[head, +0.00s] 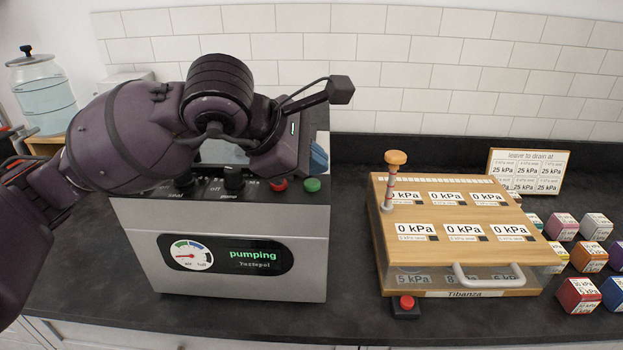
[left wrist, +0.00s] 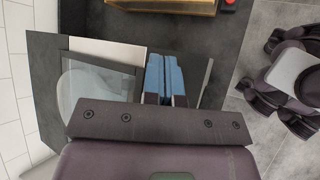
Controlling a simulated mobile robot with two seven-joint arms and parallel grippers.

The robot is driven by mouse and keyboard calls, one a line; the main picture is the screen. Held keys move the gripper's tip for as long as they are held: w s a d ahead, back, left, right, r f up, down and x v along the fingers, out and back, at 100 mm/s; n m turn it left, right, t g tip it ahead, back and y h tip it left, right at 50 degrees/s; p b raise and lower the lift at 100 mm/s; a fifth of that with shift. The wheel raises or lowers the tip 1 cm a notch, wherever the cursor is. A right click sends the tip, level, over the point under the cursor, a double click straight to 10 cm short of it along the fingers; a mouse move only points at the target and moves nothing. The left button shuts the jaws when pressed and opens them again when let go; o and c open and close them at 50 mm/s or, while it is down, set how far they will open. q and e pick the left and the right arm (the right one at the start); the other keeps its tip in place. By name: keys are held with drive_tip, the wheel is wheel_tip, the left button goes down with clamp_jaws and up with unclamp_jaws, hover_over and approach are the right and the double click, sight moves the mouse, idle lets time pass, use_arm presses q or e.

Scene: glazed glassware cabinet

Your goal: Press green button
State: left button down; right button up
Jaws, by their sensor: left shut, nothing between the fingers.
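The green button (head: 313,185) is a short round cap at the right end of the dark control panel on top of a grey machine (head: 240,225). A red button (head: 279,184) sits just left of it. My left gripper (head: 319,158) has its blue fingers shut and empty. In the head view they show just above the green button, and I cannot tell the gap in depth. In the left wrist view the shut blue fingers (left wrist: 165,78) point away over the counter, and the green button does not show. My right gripper is not in view.
The machine's display reads "pumping", beside a dial. Black knobs (head: 233,178) stand left of the buttons. A wooden case (head: 455,230) with 0 kPa labels, a small red button box (head: 406,306) and several coloured cubes (head: 577,294) are to the right. Dark counter is clear between machine and case.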

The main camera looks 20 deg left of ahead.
sight(313, 185)
use_arm(q)
drive_tip(key=shift+r, duration=0.4)
drive_tip(key=shift+r+p, duration=0.7)
drive_tip(key=shift+r, duration=0.6)
drive_tip(key=shift+r+p, duration=0.35)
drive_tip(key=shift+r, duration=0.6)
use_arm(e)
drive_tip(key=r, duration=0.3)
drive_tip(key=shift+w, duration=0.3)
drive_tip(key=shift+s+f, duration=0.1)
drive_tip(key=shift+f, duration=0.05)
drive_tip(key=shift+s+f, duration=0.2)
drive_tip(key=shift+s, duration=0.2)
